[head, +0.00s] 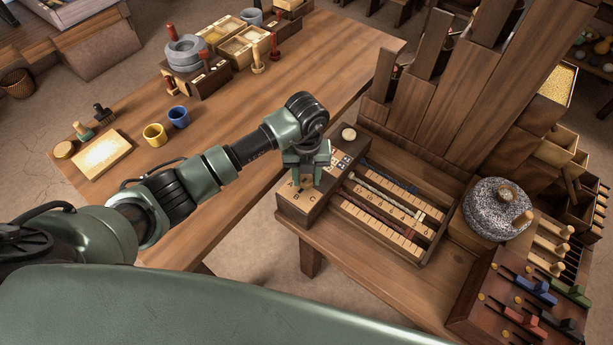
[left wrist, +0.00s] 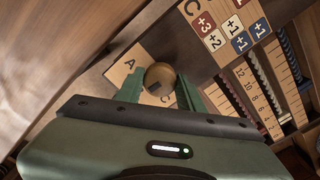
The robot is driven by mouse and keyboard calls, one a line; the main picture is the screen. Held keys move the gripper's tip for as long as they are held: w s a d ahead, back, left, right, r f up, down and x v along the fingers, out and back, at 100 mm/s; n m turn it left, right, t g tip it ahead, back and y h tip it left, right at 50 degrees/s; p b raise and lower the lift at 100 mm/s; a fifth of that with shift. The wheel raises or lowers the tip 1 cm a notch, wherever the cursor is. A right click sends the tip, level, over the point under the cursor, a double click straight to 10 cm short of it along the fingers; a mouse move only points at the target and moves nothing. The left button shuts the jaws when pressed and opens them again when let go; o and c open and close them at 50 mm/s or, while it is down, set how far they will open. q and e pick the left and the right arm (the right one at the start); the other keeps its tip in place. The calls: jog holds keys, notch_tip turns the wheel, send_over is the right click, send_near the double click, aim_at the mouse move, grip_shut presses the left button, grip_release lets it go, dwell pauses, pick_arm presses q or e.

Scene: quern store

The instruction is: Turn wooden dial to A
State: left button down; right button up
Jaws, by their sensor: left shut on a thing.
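The wooden dial (left wrist: 160,75) shows in the left wrist view as a round brown knob with a small dark patch on it. It stands on a pale plate (left wrist: 119,72) marked with letters; A is up and left of the knob and C is below it. In the head view the plate (head: 292,194) shows A, B and C, at the near end of a wooden box. My left gripper (head: 306,180) is over the plate from above, its green fingers shut on the dial, one on each side. In the head view it hides most of the dial. Which letter the dial points to is unclear.
Beside the plate are number tiles (head: 340,161), a round pale knob (head: 348,134) and a panel of slider scales (head: 384,210). A stone quern (head: 497,209) and coloured levers (head: 540,290) stand to the right. Yellow (head: 154,134) and blue cups (head: 179,116) stand on the left table.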

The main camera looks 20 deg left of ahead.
aim_at(306, 178)
pick_arm(q)
jog(key=m+b, duration=0.3)
jog(key=m, duration=0.2)
jog(key=shift+w+a, duration=0.1)
jog(key=shift+w, duration=0.05)
jog(key=m+b, duration=0.3)
jog(key=m, duration=0.2)
jog(key=shift+m+b, duration=0.3)
jog(key=shift+b, duration=0.05)
jog(key=shift+r, duration=0.1)
jog(key=c, duration=0.9)
grip_release()
notch_tip(306, 178, up, 8)
jog(key=shift+f+b, duration=0.1)
jog(key=shift+b, duration=0.3)
